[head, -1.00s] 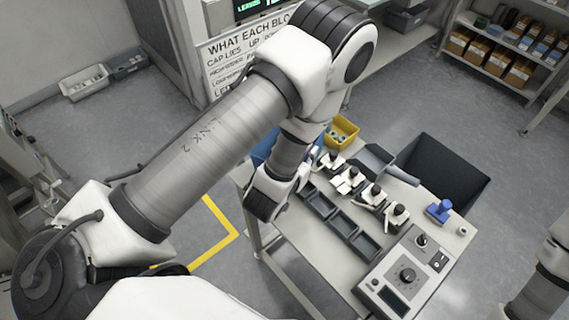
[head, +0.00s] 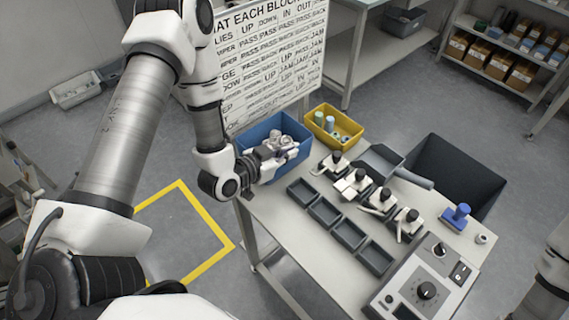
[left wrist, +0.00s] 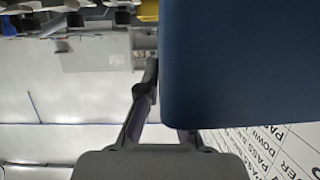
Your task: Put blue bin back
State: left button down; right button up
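The blue bin (head: 291,152) is at the far left corner of the table (head: 287,217) in the head view; I cannot tell whether its base touches the tabletop. In the left wrist view the bin's blue wall (left wrist: 240,65) fills the upper right. One finger of my left gripper (left wrist: 158,75) leans in against the wall's left edge. The other finger is hidden behind the blue, so the gripper looks shut on the wall. My right gripper is out of view.
A yellow bin (head: 349,123) with small cylinders stands right beside the blue bin. Several dark trays (head: 323,212) and levered fixtures (head: 355,184) line the table. A control box (head: 420,290) and blue part (head: 456,216) are farther right. A lettered board (head: 270,60) stands behind.

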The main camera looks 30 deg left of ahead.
aim_at(291, 162)
pick_arm(q)
notch_tip(291, 162, down, 4)
jog(key=shift+f, duration=0.15)
jog(key=c, duration=1.3)
grip_release()
jog(key=shift+s, duration=0.1)
